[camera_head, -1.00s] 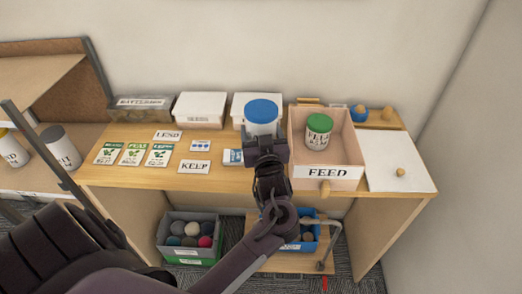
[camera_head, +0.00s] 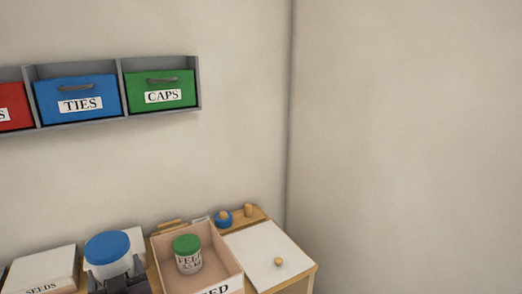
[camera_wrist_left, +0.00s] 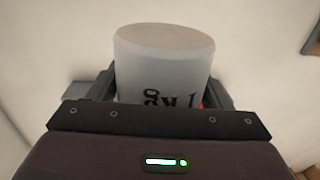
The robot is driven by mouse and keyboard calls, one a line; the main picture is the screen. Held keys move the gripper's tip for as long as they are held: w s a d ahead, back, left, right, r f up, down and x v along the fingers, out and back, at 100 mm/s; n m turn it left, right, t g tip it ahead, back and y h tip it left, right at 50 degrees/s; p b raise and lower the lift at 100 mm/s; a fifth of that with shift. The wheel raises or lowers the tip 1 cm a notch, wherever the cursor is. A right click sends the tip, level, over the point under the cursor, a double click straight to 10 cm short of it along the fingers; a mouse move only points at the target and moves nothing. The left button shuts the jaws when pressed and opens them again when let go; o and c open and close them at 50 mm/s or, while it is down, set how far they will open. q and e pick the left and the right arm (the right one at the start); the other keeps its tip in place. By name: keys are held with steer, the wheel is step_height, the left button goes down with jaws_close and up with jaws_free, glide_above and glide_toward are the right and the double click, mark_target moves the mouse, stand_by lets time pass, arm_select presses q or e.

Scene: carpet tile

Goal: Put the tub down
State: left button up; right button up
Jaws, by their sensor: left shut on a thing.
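A white tub with a blue lid (camera_head: 107,246) is at the lower left of the head view, left of the FEED crate. My left gripper (camera_head: 122,284) is shut on it, partly cut off by the bottom edge. In the left wrist view the white tub (camera_wrist_left: 163,66) stands between the fingers of my left gripper (camera_wrist_left: 162,92), its dark lettering upside down. The tub hides what lies behind it, and I cannot tell how high it is held. My right gripper is not in view.
The pinkish open FEED crate (camera_head: 222,252) holds a green-lidded tub (camera_head: 188,256). A white SEEDS box (camera_head: 42,268) stands left. A white panel with a knob (camera_head: 268,245) lies right of the crate. Wall bins TIES (camera_head: 77,98) and CAPS (camera_head: 160,92) hang above.

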arm_select(q)
steer(key=s+d+f+m+t+h, duration=0.3)
steer(key=s+d+f+m+h, duration=0.4)
steer(key=s+d+h, duration=0.3)
steer(key=s+d, duration=0.2)
steer(key=shift+s+d+f+t+h, duration=0.3)
steer(key=shift+d+f, duration=0.1)
steer(key=shift+f, duration=0.1)
